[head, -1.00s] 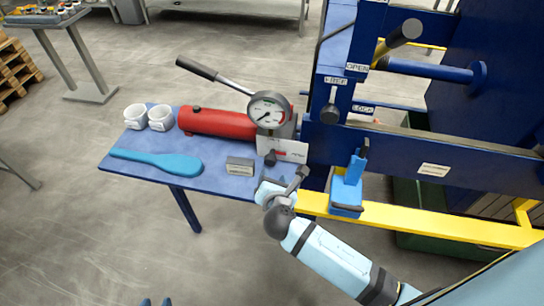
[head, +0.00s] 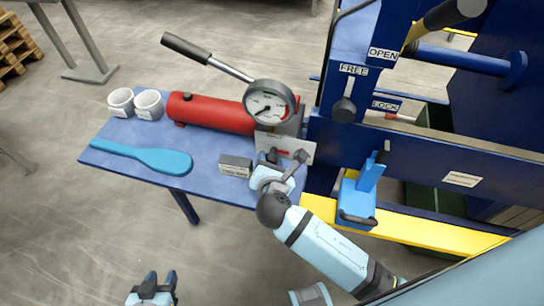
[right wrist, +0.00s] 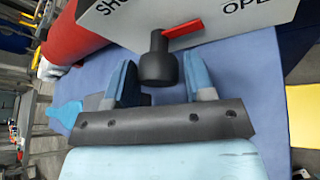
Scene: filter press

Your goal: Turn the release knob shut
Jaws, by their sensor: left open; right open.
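The release knob (right wrist: 158,62) is black with a red pointer. It stands in front of a pale plate (right wrist: 225,18) lettered "SHU…" on the left and "OPE…" on the right; the pointer slants right, toward the "OPE…" side. My right gripper (head: 284,164) is open in front of this plate under the gauge. In the right wrist view, its two blue fingers (right wrist: 160,82) stand on either side of the knob, with gaps visible. In the head view the knob is largely hidden by the gripper. My left gripper (head: 152,286) is open and empty at the bottom edge, away from the bench.
The blue bench (head: 125,172) holds a red pump cylinder (head: 212,113) with a gauge (head: 269,106), a grey block (head: 236,167), a blue paddle (head: 150,157) and two white cups (head: 148,104). The blue press frame (head: 430,150) and a yellow rail (head: 420,229) stand at right.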

